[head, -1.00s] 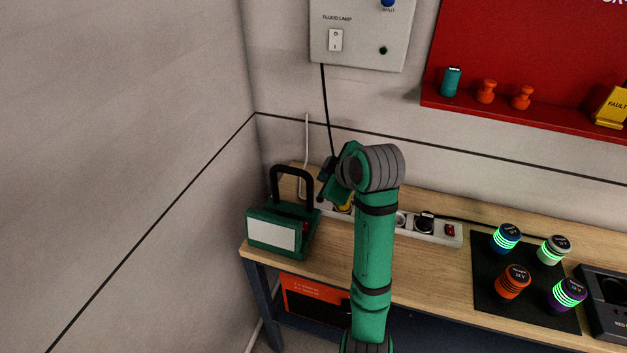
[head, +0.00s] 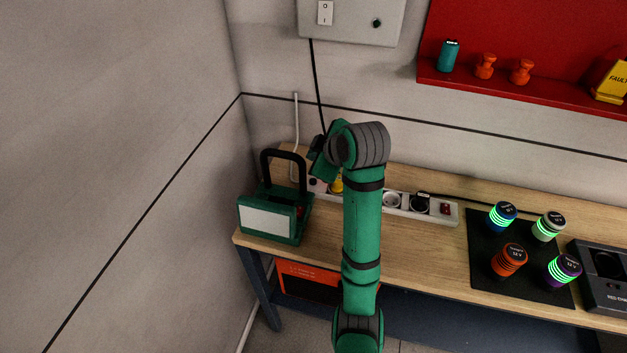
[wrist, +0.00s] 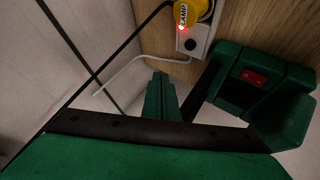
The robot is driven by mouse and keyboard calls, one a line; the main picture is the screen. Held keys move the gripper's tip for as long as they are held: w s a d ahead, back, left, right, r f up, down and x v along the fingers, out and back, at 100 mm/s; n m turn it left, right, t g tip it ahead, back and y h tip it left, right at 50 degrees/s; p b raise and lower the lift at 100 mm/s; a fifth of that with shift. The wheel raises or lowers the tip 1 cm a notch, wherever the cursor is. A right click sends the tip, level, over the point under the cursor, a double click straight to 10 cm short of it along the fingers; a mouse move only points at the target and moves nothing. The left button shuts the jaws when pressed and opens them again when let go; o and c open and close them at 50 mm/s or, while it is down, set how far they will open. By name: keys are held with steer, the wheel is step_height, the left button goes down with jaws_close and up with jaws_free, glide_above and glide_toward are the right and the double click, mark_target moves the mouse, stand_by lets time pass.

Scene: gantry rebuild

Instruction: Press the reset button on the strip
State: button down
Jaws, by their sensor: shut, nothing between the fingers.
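The white power strip (head: 433,213) lies along the back of the wooden bench, its middle hidden behind my arm. The wrist view shows the strip's left end (wrist: 199,33) with a small dark round button (wrist: 190,44). Beside the button is a yellow plug (wrist: 190,12) marked LAMP, with a red glow at its edge. My gripper (wrist: 160,80) is shut and empty, its green fingers pointing toward the strip's end and appearing apart from it. In the head view my wrist mostly hides the fingers.
A green flood lamp (head: 271,218) with a black handle stands left of the strip's left end; its red switch (wrist: 254,77) shows close to my gripper. Cables hang on the wall behind. A black mat (head: 482,257) with several glowing cylinders lies right.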

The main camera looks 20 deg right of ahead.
glide_above(313, 181)
steer(key=s, duration=0.1)
step_height(313, 181, down, 5)
steer(key=shift+s+d+f, duration=0.1)
steer(key=shift+d, duration=0.05)
steer(key=shift+f, duration=0.6)
steer(key=shift+d+f, duration=0.1)
steer(key=shift+d, duration=0.05)
steer(key=shift+a, duration=0.35)
steer(key=shift+d, duration=0.2)
steer(key=shift+f, duration=0.15)
stand_by(0.8)
steer(key=shift+f, duration=0.25)
